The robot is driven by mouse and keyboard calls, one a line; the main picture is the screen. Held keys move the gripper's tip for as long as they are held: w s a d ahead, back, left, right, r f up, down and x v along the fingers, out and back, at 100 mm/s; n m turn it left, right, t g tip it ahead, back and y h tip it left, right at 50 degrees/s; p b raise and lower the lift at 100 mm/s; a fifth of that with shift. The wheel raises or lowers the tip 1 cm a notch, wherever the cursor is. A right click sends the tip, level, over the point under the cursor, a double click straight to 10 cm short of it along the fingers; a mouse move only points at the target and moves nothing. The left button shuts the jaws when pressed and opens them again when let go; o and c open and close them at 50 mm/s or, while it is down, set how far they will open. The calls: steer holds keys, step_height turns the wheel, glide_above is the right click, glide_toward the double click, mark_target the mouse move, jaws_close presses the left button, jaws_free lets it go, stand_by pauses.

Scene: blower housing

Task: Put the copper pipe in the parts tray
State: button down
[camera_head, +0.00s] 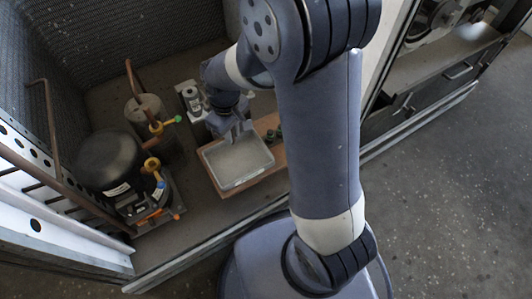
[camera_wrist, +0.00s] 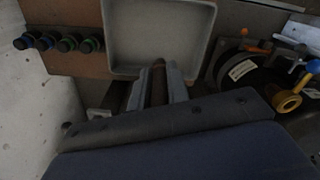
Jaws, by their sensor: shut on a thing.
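The parts tray (camera_head: 207,166) is a pale grey, shallow rectangular tray in the head view, and its inside looks empty. It also shows at the top of the wrist view (camera_wrist: 160,30). My gripper (camera_head: 238,133) is at the tray's far edge in the head view. In the wrist view my gripper (camera_wrist: 158,82) is shut on a narrow brown copper pipe (camera_wrist: 158,73), whose end shows between the fingers, overlapping the tray's near rim in the picture. The rest of the pipe is hidden by the gripper. I cannot tell its height above the tray.
The tray sits on a brown board (camera_head: 272,158). A black compressor (camera_head: 108,160) with yellow and blue valve parts stands left of the tray.

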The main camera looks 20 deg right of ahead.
steer(key=f, duration=0.2)
steer(key=f+b, duration=0.1)
steer(key=f, duration=0.1)
steer(key=f+b, duration=0.1)
steer(key=f, duration=0.1)
steer(key=shift+d+f, duration=0.15)
steer(key=shift+d, duration=0.25)
steer(key=shift+f+b, duration=0.85)
steer(key=shift+f, duration=1.15)
steer(key=shift+f, duration=0.2)
steer(key=c, duration=1.4)
jaws_free()
steer(key=shift+o, duration=0.2)
step_height(320, 180, up, 12)
steer(key=p, duration=0.4)
steer(key=shift+r, duration=0.25)
